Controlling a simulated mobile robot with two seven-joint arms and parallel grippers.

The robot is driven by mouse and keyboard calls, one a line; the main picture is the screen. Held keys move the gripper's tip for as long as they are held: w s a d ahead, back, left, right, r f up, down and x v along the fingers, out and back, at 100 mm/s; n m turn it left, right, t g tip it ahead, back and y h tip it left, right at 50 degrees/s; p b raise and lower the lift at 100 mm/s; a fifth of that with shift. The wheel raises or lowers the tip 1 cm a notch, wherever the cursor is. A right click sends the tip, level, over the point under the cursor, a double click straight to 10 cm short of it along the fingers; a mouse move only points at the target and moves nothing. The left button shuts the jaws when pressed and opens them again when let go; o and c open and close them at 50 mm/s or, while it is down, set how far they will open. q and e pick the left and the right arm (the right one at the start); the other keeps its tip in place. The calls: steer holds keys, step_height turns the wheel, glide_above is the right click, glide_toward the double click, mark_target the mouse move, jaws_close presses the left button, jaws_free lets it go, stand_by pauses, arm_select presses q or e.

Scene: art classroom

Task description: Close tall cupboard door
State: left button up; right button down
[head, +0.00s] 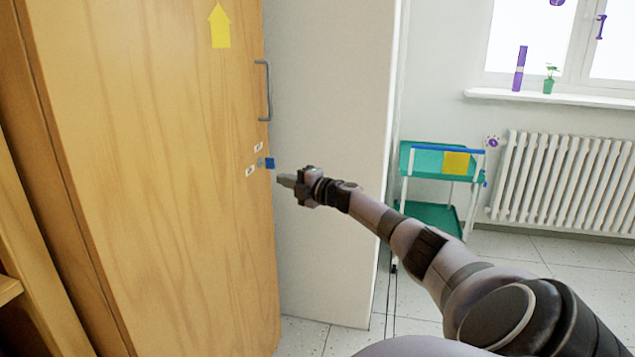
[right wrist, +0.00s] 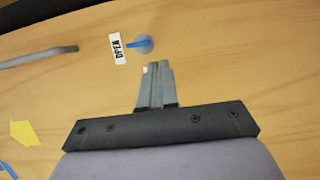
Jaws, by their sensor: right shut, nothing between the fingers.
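The tall cupboard door (head: 160,190) is light wood and fills the left of the head view. It has a grey bar handle (head: 264,90) near its right edge and a small lock with a blue tab (head: 269,163) below. I cannot tell how far the door stands from its frame. My right gripper (head: 283,181) is shut and empty, just right of the door's edge below the lock. In the right wrist view its fingertips (right wrist: 157,66) are together, pointing at the door near the round lock (right wrist: 143,44) and an "OPEN" label (right wrist: 118,48). My left gripper is not in view.
A plain white panel (head: 330,150) stands right of the door. Beyond it are a green trolley (head: 425,160), a white radiator (head: 560,185) and a window sill (head: 560,99). A wooden shelf edge (head: 8,290) shows at lower left.

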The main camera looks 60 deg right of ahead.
steer(key=s+d, duration=0.2)
steer(key=s, duration=0.5)
steer(key=shift+s+d+p, duration=0.2)
steer(key=shift+d+p, duration=0.05)
steer(key=shift+p, duration=0.1)
